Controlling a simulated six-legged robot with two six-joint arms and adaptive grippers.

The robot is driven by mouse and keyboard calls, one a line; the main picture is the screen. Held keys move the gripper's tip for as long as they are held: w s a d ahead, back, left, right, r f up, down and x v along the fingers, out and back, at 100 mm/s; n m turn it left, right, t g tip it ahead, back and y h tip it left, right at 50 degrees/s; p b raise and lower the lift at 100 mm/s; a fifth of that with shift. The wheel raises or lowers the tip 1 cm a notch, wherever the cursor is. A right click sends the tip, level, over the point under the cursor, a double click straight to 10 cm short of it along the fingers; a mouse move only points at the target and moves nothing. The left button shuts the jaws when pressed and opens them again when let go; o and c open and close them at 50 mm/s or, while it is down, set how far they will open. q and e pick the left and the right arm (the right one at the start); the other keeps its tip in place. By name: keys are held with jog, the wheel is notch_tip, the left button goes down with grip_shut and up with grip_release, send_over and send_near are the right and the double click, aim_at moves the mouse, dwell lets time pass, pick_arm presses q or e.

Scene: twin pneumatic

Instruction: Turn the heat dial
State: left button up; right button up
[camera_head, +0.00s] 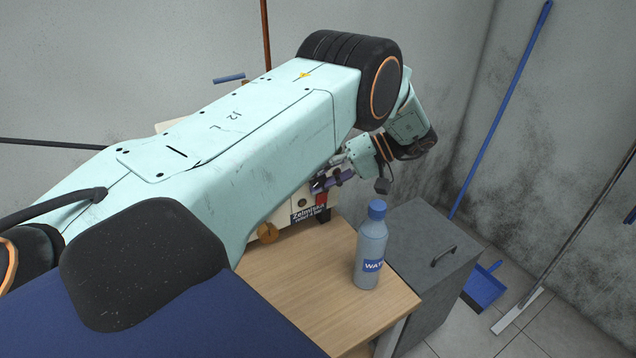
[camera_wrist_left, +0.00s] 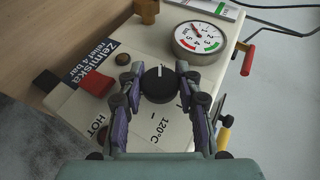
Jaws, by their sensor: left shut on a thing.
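The heat dial (camera_wrist_left: 160,85) is a round black knob with a white line, on a cream panel marked "HOT" and "120°C" in the left wrist view. The fingers of my left gripper (camera_wrist_left: 158,92) stand on both sides of the dial and are shut on it. In the head view my left gripper (camera_head: 330,181) is at the front of the cream machine (camera_head: 268,233), partly hidden by my own arm. The dial is hidden in the head view. My right gripper does not show.
A pressure gauge (camera_wrist_left: 198,38), a red switch (camera_wrist_left: 96,82) and a red-handled lever (camera_wrist_left: 249,60) sit near the dial. A water bottle (camera_head: 371,248) stands on the wooden table (camera_head: 330,305). A grey cabinet (camera_head: 425,250) is beside the table.

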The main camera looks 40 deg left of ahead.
pick_arm(q)
jog(key=o, duration=1.1)
jog(key=shift+o, duration=0.2)
jog(key=v, duration=0.7)
jog(key=shift+w+d, duration=0.15)
jog(key=shift+w, duration=0.05)
jog(key=shift+r, duration=0.1)
